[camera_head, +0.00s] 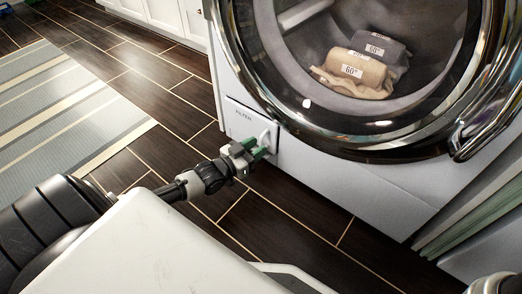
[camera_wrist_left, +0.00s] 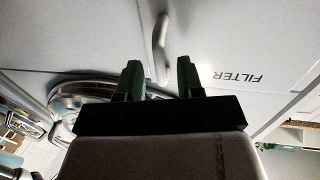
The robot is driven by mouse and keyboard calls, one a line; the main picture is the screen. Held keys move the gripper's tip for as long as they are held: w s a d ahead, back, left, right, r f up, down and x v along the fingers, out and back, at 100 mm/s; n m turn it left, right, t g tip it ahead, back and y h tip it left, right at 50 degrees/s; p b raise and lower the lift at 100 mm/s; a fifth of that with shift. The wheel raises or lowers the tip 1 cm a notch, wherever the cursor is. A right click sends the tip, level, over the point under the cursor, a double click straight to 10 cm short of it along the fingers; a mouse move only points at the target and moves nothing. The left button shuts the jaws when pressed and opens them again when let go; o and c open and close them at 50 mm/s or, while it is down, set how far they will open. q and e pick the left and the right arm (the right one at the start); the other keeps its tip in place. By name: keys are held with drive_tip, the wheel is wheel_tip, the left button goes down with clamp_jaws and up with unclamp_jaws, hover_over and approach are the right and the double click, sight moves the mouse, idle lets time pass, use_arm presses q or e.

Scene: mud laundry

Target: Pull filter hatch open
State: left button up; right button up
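The filter hatch (camera_head: 238,122) is a white panel marked FILTER, low on the left of the washing machine's front. It looks shut and flush. Its small curved handle (camera_head: 266,136) is at the panel's right side. My left gripper (camera_head: 259,148), with green fingertips, is right at the handle. In the left wrist view the two green fingers of my left gripper (camera_wrist_left: 159,76) stand apart, with the handle (camera_wrist_left: 161,45) in line with the gap between them. The handle appears just beyond the tips; contact cannot be told. My right gripper is not in view.
The washing machine's round door (camera_head: 350,140) with a chrome rim is just above the hatch. Folded towels (camera_head: 355,75) show behind its glass. The dark tiled floor (camera_head: 290,235) below the hatch is clear. A striped rug (camera_head: 60,110) lies at left.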

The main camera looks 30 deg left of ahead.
use_arm(q)
drive_tip(key=shift+b+x, duration=0.45)
drive_tip(key=shift+x, duration=0.7)
clamp_jaws()
